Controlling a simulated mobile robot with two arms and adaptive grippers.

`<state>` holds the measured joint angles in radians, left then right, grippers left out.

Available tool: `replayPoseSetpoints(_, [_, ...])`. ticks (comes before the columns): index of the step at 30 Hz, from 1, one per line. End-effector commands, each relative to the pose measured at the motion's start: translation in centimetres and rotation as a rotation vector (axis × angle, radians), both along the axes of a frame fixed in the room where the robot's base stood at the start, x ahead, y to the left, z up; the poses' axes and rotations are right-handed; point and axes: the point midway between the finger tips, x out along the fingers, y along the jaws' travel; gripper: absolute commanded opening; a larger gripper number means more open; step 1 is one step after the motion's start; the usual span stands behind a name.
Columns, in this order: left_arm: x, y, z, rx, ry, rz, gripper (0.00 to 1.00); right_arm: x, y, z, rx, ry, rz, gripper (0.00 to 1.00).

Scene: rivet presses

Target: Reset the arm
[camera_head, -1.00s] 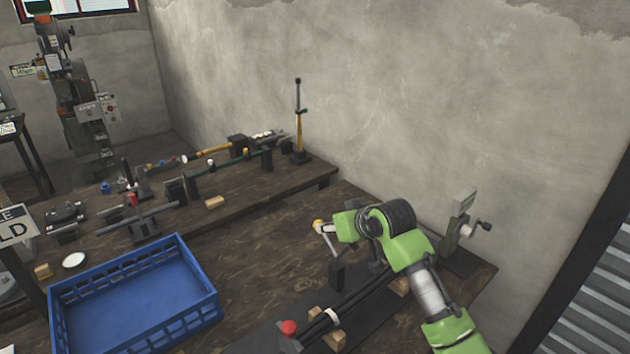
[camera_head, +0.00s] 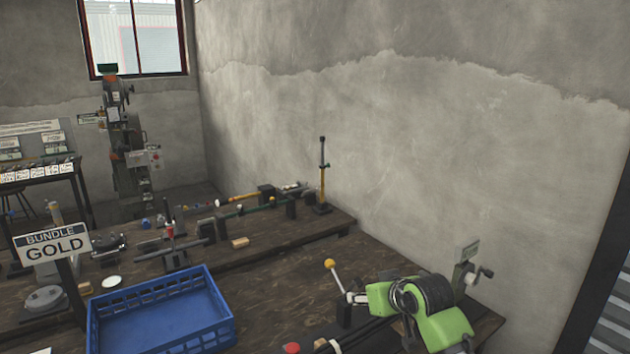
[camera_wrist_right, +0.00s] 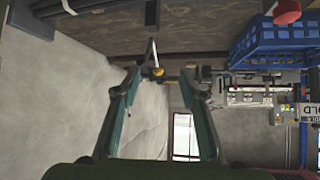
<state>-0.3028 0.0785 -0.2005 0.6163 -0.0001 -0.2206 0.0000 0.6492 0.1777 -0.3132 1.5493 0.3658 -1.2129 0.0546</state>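A lever with a yellow ball knob (camera_head: 330,263) and a pale rod rises from a dark mount (camera_head: 345,312) on the workbench in the head view. The rod leans left. My right gripper (camera_wrist_right: 161,74) is open in the right wrist view, its two teal fingers spread. The yellow knob (camera_wrist_right: 158,72) shows between the fingertips, with the rod (camera_wrist_right: 151,52) above it in the picture. No finger visibly touches the knob. In the head view my right arm's green wrist is right of the lever; the fingers are hard to make out there. My left gripper is out of view.
A blue crate (camera_head: 222,322) stands left of the lever. A red knob (camera_head: 291,348) is at the bottom edge. A small crank device (camera_head: 466,275) stands right of my wrist. A second bench (camera_head: 270,246) with tools and a tall post (camera_head: 322,180) lies behind.

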Motion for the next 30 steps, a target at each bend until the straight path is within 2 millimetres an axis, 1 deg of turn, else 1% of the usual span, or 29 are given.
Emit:
replayPoseSetpoints(1, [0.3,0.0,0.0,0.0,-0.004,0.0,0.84,0.0,0.0,0.0,0.0,0.0,0.0,0.39])
replayPoseSetpoints(8, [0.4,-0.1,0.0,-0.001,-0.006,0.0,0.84,-2.7,0.0,-3.1,-0.011,0.041,0.001,0.39])
replayPoseSetpoints(14, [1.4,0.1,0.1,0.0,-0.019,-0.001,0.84,-6.0,-0.2,-6.2,-0.024,0.086,-0.001,0.39])
replayPoseSetpoints(17, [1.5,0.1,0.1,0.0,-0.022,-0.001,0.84,-8.2,-0.4,-8.1,-0.031,0.115,-0.003,0.39])
replayPoseSetpoints(20, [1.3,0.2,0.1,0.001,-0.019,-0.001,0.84,-11.1,-0.7,-10.3,-0.04,0.151,-0.007,0.39])
replayPoseSetpoints(23, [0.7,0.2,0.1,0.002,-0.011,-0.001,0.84,-15.0,-1.2,-12.8,-0.055,0.2,-0.016,0.39])
replayPoseSetpoints(24, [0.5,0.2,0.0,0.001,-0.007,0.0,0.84,-16.9,-1.5,-13.9,-0.061,0.224,-0.02,0.39])
replayPoseSetpoints(26, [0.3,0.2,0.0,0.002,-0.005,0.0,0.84,-20.0,-2.0,-15.3,-0.073,0.26,-0.029,0.39])
replayPoseSetpoints(27, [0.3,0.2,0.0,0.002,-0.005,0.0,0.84,-22.2,-2.4,-16.1,-0.082,0.285,-0.037,0.39])
replayPoseSetpoints(29, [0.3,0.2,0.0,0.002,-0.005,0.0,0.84,-25.3,-3.1,-17.2,-0.095,0.322,-0.048,0.39])
replayPoseSetpoints(30, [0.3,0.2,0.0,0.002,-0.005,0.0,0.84,-27.4,-3.5,-17.7,-0.103,0.346,-0.057,0.39])
